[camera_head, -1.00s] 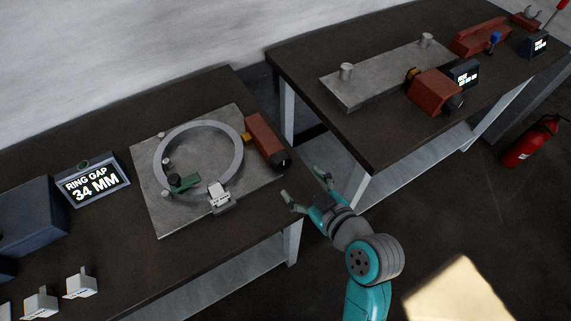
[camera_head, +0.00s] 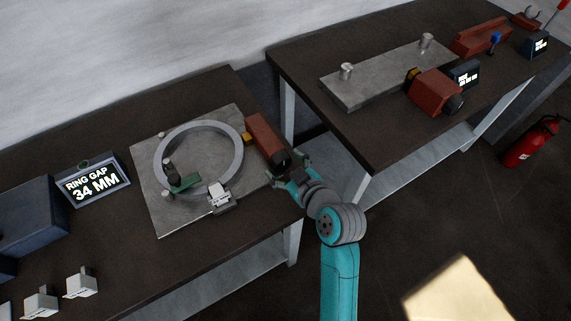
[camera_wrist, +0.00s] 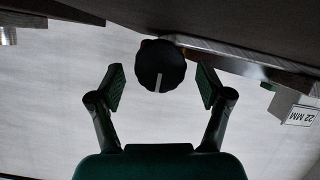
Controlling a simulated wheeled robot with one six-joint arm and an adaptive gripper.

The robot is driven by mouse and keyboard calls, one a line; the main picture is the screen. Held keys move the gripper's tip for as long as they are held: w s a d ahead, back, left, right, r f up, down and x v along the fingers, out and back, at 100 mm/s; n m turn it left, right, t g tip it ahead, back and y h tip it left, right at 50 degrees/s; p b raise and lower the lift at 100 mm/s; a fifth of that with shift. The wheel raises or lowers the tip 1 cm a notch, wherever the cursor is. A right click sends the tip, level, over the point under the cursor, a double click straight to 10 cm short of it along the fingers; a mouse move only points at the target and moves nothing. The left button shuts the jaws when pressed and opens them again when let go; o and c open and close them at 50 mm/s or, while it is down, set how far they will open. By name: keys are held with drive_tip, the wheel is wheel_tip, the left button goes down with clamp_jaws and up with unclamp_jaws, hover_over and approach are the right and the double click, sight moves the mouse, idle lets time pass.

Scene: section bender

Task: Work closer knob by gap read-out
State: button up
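The closer is a red block (camera_head: 264,137) on the metal plate, at the right side of the grey ring (camera_head: 235,140). Its black knob (camera_wrist: 160,66) has a white index mark pointing down in the wrist view; in the head view it is partly hidden by my gripper. My gripper (camera_head: 289,169) is at the knob's end of the block. In the wrist view my gripper (camera_wrist: 160,86) is open, with one finger on each side of the knob and a gap to each. The read-out (camera_head: 92,183) shows RING GAP 34 MM.
A white block labelled 22 MM (camera_wrist: 297,115) shows at the right of the wrist view. A clamp-like block (camera_head: 219,197) sits on the ring's near edge. A second bench (camera_head: 300,75) stands to the right, with a fire extinguisher (camera_head: 529,143) beyond it.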

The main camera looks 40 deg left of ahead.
drive_tip(key=c, duration=0.9)
drive_tip(key=m, duration=0.1)
drive_tip(key=m+g, duration=0.1)
drive_tip(key=m+g+y, duration=0.1)
drive_tip(key=m, duration=0.1)
drive_tip(key=shift+w+d, duration=0.15)
drive_tip(key=shift+w, duration=0.15)
drive_tip(key=m+g, duration=0.1)
drive_tip(key=m+y, duration=0.1)
drive_tip(key=shift+w+f+m+g, duration=0.15)
drive_tip(key=shift+f+m+g, duration=0.05)
drive_tip(key=shift+m+g, duration=0.2)
drive_tip(key=shift+y, duration=0.3)
drive_tip(key=o, duration=1.2)
drive_tip(key=shift+c, duration=0.2)
